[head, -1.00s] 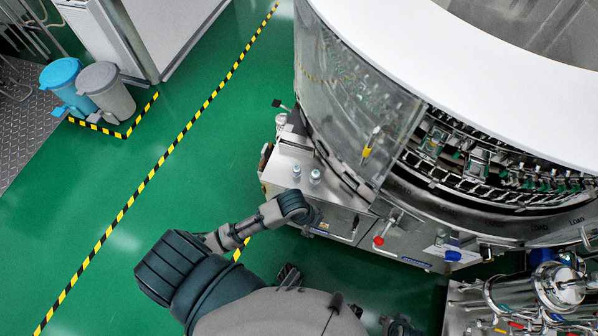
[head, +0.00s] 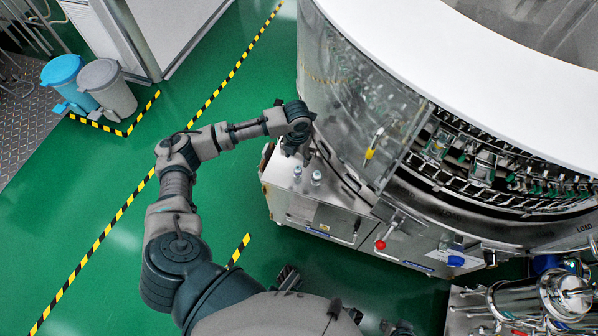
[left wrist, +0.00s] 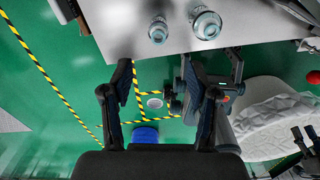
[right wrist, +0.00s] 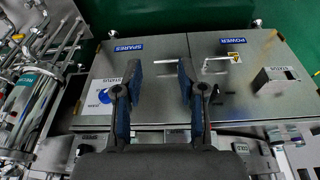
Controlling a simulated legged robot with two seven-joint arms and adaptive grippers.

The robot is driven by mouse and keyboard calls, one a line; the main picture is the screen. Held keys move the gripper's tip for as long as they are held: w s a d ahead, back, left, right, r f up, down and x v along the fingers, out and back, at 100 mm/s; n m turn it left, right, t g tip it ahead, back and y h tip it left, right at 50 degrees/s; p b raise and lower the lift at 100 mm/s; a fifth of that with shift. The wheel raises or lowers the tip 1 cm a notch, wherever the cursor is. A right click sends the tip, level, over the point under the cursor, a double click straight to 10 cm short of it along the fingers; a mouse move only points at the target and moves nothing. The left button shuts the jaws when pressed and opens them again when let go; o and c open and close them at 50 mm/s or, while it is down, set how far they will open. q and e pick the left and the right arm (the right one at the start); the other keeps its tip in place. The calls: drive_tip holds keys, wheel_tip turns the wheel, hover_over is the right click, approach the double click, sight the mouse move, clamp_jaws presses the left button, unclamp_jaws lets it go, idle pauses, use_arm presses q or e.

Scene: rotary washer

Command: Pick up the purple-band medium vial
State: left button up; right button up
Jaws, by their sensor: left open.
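Two small clear glass vials stand upright side by side on a steel cabinet top. In the head view they are the left vial (head: 297,174) and the right vial (head: 316,178). In the left wrist view a smaller-looking vial (left wrist: 158,30) and a larger-looking vial (left wrist: 205,24) stand near the top edge. I cannot make out which has a purple band. My left gripper (left wrist: 157,68) is open and empty, its fingers apart and short of both vials in that view. In the head view it is partly hidden beneath its wrist, just behind the vials. My right gripper (right wrist: 158,68) is open and empty.
The steel cabinet top (head: 280,190) adjoins the rotary washer's clear curved guard (head: 350,105), close to my left wrist. In the right wrist view a steel panel (right wrist: 235,100) with labels lies beyond the right fingers. Green floor (head: 130,190) is open to the left.

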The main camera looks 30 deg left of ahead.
sight(297, 168)
use_arm(q)
wheel_tip(297, 168, down, 6)
drive_tip(key=shift+f+b, duration=0.15)
drive_tip(key=shift+b, duration=0.5)
drive_tip(key=f, duration=0.1)
drive_tip(key=f+b, duration=0.1)
drive_tip(key=f, duration=0.1)
drive_tip(key=f+b, duration=0.1)
drive_tip(key=f, duration=0.1)
drive_tip(key=shift+w+a+f, duration=0.1)
drive_tip(key=shift+w+a, duration=0.1)
drive_tip(key=shift+w, duration=0.1)
drive_tip(key=shift+f, duration=0.1)
drive_tip(key=c, duration=0.9)
use_arm(e)
drive_tip(key=w+a+r+t+y, duration=0.1)
drive_tip(key=w+a+t, duration=0.1)
drive_tip(key=w, duration=0.4)
drive_tip(key=w+a+r+t, duration=0.2)
drive_tip(key=w+t, duration=0.3)
drive_tip(key=w, duration=0.1)
drive_tip(key=shift+y, duration=0.4)
